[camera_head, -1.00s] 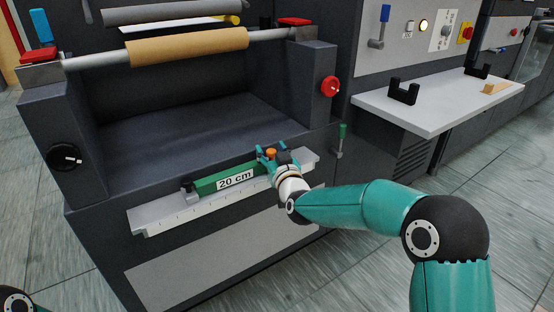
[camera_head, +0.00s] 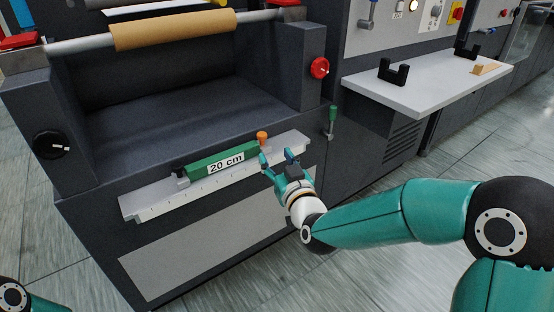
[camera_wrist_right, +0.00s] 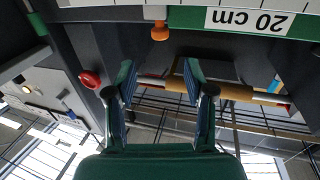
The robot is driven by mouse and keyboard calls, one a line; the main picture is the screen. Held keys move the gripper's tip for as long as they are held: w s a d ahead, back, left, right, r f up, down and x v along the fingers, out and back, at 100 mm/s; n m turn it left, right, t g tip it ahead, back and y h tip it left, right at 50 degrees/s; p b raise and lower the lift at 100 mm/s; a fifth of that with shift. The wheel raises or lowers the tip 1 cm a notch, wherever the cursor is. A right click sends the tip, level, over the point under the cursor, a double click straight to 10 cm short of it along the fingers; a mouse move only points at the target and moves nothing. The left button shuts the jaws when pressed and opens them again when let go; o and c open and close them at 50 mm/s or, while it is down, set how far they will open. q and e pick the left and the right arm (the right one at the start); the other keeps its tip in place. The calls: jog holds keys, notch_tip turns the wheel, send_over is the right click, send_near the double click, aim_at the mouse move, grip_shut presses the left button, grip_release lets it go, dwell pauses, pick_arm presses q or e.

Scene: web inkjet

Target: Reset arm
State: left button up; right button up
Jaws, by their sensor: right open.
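My right gripper (camera_head: 277,161) is open and empty, just in front of the right end of the ruler ledge (camera_head: 150,207). It stands apart from the orange knob (camera_head: 262,137) and the green block labelled 20 cm (camera_head: 222,163). In the right wrist view my open fingers (camera_wrist_right: 160,80) have nothing between them; the orange knob (camera_wrist_right: 160,31) and the 20 cm label (camera_wrist_right: 250,20) show above them. Of my left arm only a part shows at the bottom left in the head view; its gripper is out of view.
The dark machine carries a brown roll (camera_head: 172,30) on a shaft, a red knob (camera_head: 319,68) and a black knob (camera_head: 50,145). A green-handled lever (camera_head: 332,118) is right of my gripper. A white shelf (camera_head: 430,85) with black cradles (camera_head: 393,72) juts out at the right.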

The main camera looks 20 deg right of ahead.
jog(key=s+d+f+g+p, duration=0.1)
jog(key=s+f+g, duration=0.2)
jog(key=f, duration=1)
jog(key=s+d+f+g, duration=0.2)
jog(key=s+f+g, duration=0.2)
jog(key=f, duration=0.9)
jog(key=s+a+f+m+g+y, duration=0.1)
jog(key=s+f+g, duration=0.2)
jog(key=s+f, duration=0.3)
jog(key=s+a+f+m+g, duration=0.1)
jog(key=s+a+f+g, duration=0.1)
jog(key=s+f, duration=0.35)
jog(key=s+a+f+m+g+y, duration=0.1)
jog(key=s+a+g, duration=0.15)
jog(key=s, duration=0.45)
jog(key=s+a+f+g, duration=0.1)
jog(key=s+f+g, duration=0.15)
jog(key=s, duration=0.45)
notch_tip(320, 180, up, 39)
jog(key=p, duration=3.8)
jog(key=shift+w+d, duration=0.2)
jog(key=shift+w, duration=0.2)
jog(key=shift+f, duration=0.1)
